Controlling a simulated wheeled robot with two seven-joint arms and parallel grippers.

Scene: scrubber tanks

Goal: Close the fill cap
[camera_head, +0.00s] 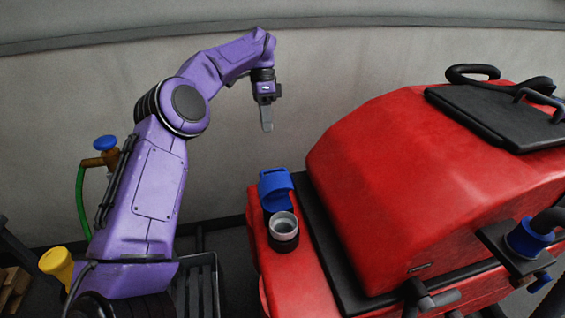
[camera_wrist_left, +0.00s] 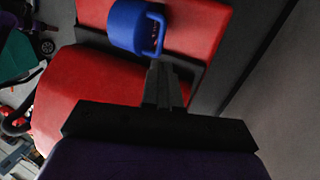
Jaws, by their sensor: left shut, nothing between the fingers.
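The fill cap (camera_head: 275,188) is blue and stands open, tipped up behind the filler neck. The filler neck (camera_head: 284,225) is a pale ring in a black collar on the front red ledge of the scrubber (camera_head: 395,190), and its mouth is uncovered. My left gripper (camera_head: 267,126) is shut and empty, pointing down, above the cap and apart from it in the head view. In the left wrist view the blue cap (camera_wrist_left: 130,25) with its looped edge shows just beyond the shut fingers (camera_wrist_left: 162,85). The filler neck cannot be made out there. My right gripper is not in view.
A black lid with handles (camera_head: 500,110) lies on top of the red tank. A blue-collared hose fitting (camera_head: 528,240) is at the right. A green hose with a blue knob (camera_head: 105,143) and a yellow funnel-like part (camera_head: 57,262) are at the left. A grey wall (camera_head: 330,85) stands behind.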

